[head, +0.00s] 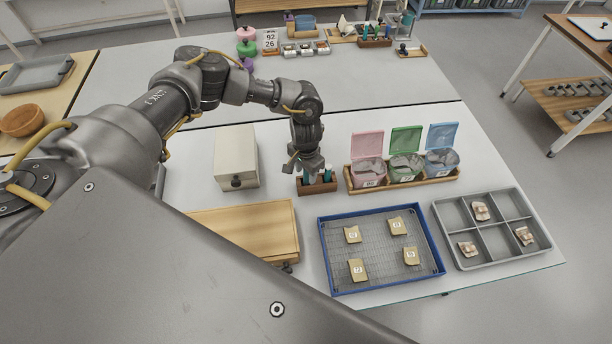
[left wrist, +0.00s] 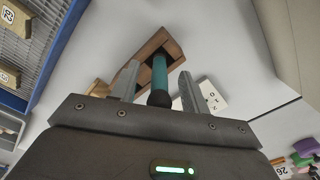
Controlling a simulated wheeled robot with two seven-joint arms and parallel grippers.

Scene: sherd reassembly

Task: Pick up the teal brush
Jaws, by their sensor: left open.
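A wooden holder (head: 317,188) stands on the white table, just below my left gripper in the head view, with teal handles (head: 328,174) upright in it. In the left wrist view the teal brush (left wrist: 159,73) has a dark end toward me and its far end at the brown wooden holder (left wrist: 172,47). My left gripper (head: 305,165) points down over the holder. Its two fingers (left wrist: 159,86) are apart, one on each side of the teal brush, with gaps visible. My right gripper is in neither view.
A rack (head: 402,178) with pink, green and blue lidded bins stands right of the holder. A white box (head: 236,158) stands left. A wooden board (head: 245,228), a blue wire tray (head: 382,285) and a grey divided tray (head: 505,258) lie in front.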

